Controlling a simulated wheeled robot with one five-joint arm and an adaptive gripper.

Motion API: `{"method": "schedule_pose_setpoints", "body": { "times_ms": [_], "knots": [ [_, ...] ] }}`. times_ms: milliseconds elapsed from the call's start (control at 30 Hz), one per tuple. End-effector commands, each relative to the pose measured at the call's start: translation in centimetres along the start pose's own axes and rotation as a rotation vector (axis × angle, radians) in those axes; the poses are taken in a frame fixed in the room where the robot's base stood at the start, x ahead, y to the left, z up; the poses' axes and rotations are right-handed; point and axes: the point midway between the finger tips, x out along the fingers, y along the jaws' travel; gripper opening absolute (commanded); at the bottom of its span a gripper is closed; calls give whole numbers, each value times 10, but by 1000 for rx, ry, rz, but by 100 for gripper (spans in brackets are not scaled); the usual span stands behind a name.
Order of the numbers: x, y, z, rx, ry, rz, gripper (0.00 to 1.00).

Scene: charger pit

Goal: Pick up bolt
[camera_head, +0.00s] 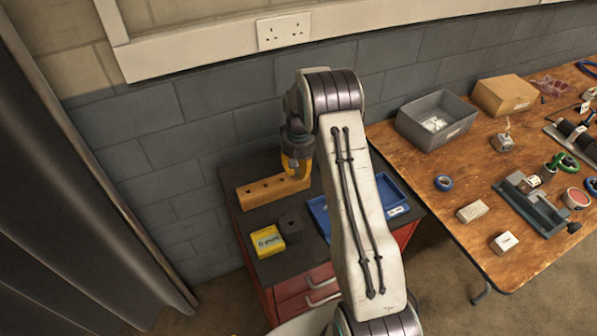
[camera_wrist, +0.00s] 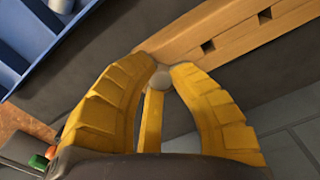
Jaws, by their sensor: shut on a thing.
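My yellow gripper (camera_head: 297,170) is over the back of the dark cabinet top, at the right part of a wooden block with holes (camera_head: 262,191). In the wrist view the gripper (camera_wrist: 162,68) is shut on a small grey round-ended piece, which looks like the bolt (camera_wrist: 159,80). The bolt sits between the fingertips, close to the edge of the wooden block (camera_wrist: 200,28). Most of the bolt is hidden, and I cannot tell whether it is still in a hole. The head view does not show the bolt.
A blue tray (camera_head: 319,215) lies right of the block, partly behind my arm. A yellow box (camera_head: 267,241) and a dark block (camera_head: 290,227) stand in front. The wooden workbench (camera_head: 455,185) on the right holds a grey bin (camera_head: 436,121) and tools. A wall is behind.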

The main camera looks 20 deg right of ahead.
Motion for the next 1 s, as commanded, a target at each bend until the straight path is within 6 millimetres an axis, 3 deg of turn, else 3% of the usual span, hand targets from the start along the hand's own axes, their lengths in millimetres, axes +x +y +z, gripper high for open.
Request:
{"method": "schedule_pose_setpoints", "body": {
  "times_ms": [233,467,1000],
  "knots": [
    [-10,0,0,0,0,0,0],
    [-40,0,0,0,1,0,0],
    [-89,78,33,4,0,0,0]
  ]
}}
